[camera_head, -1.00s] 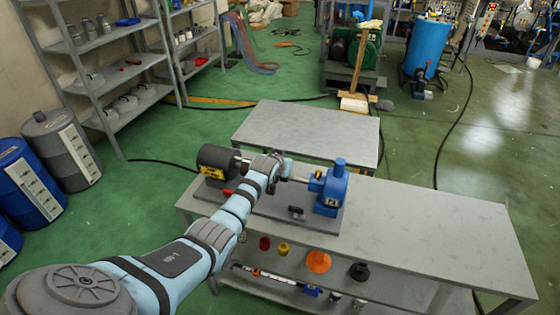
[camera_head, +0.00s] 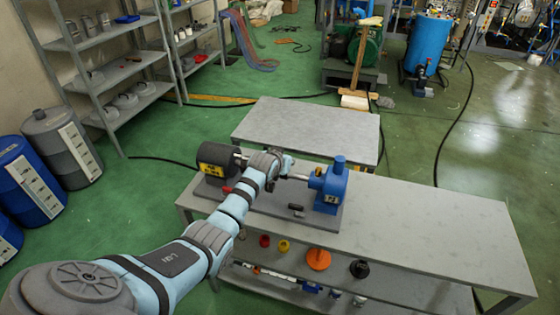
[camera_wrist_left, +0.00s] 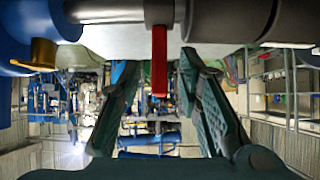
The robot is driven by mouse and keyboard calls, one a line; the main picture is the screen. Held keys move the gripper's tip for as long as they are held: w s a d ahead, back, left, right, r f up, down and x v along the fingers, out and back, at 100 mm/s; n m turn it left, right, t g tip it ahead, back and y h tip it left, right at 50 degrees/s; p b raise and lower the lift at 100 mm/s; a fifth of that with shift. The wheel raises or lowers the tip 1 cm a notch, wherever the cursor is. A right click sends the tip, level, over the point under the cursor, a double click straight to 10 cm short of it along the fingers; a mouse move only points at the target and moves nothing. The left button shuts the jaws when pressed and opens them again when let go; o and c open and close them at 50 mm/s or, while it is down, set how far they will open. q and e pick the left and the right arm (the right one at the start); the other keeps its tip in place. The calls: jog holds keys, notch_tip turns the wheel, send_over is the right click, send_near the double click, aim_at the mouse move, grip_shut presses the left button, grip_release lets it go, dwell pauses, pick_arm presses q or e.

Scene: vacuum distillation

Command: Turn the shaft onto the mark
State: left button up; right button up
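A dark motor (camera_head: 215,158) with a yellow label and a blue pump (camera_head: 329,187) stand on a grey base plate on the bench. A metal shaft (camera_head: 298,177) runs between them, its middle hidden behind my left gripper (camera_head: 275,166). In the left wrist view the shaft (camera_wrist_left: 105,12) crosses the top, with a grey collar (camera_wrist_left: 164,10) and a red pointer-like bar (camera_wrist_left: 159,62) hanging from it. My left gripper's green fingers (camera_wrist_left: 160,65) are spread apart on either side of the red bar, with nothing clearly clamped between them. No mark on the shaft is discernible.
The bench top (camera_head: 430,225) is clear to the right. A small dark part (camera_head: 296,208) lies on the base plate. Another grey table (camera_head: 307,128) stands behind.

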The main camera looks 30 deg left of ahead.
pick_arm(q)
jog(key=v, duration=1)
jog(key=shift+s+r, duration=0.15)
jog(key=shift+s, duration=0.15)
